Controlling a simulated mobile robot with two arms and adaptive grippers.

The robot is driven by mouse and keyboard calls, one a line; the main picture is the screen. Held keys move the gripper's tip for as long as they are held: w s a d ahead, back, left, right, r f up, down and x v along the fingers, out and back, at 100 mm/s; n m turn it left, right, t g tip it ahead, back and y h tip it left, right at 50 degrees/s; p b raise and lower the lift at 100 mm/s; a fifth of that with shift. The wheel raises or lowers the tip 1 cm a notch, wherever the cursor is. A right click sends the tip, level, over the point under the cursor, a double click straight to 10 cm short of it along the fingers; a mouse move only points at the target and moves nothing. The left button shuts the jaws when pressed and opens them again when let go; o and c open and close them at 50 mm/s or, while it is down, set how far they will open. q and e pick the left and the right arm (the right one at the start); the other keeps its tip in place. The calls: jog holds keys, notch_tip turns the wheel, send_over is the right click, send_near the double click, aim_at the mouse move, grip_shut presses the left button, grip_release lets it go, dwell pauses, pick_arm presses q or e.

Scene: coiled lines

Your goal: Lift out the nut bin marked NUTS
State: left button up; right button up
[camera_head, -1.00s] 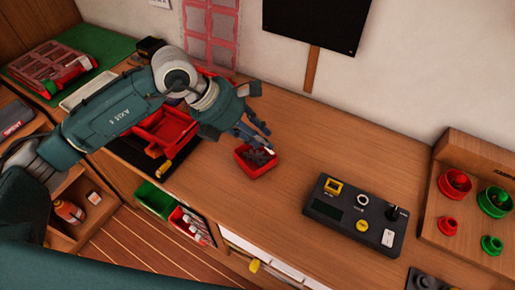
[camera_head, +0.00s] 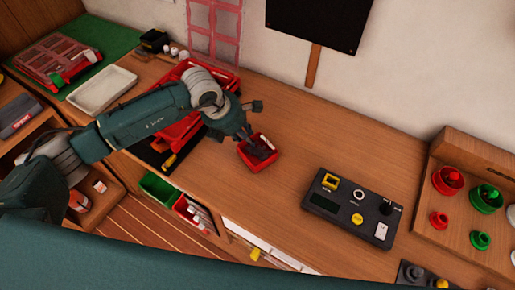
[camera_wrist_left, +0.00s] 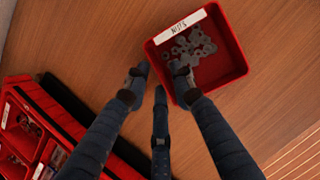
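The nut bin (camera_head: 243,150) is a small open red tray on the wooden bench, holding grey nuts. In the left wrist view the bin (camera_wrist_left: 241,66) has a white label (camera_wrist_left: 180,24) reading NUTS on one edge. My left gripper (camera_head: 247,138) is over the bin's near-left side in the head view. In the left wrist view my left gripper (camera_wrist_left: 161,82) has its fingers spread around the bin's left wall: one fingertip overlaps the inside, two are outside. Contact with the wall is unclear. My right gripper is not in view.
A red toolbox (camera_head: 222,82) with trays stands left of the bin, partly behind my arm. A black control panel (camera_head: 343,212) lies to the right, and a wooden rack (camera_head: 458,215) with red and green cups is beyond it. The bench between bin and panel is clear.

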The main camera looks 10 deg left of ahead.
pick_arm(q)
jog(key=shift+w+d+f, duration=0.1)
jog(key=shift+w+f, duration=0.05)
jog(key=shift+f, duration=0.4)
grip_shut()
jog(key=shift+r, duration=0.1)
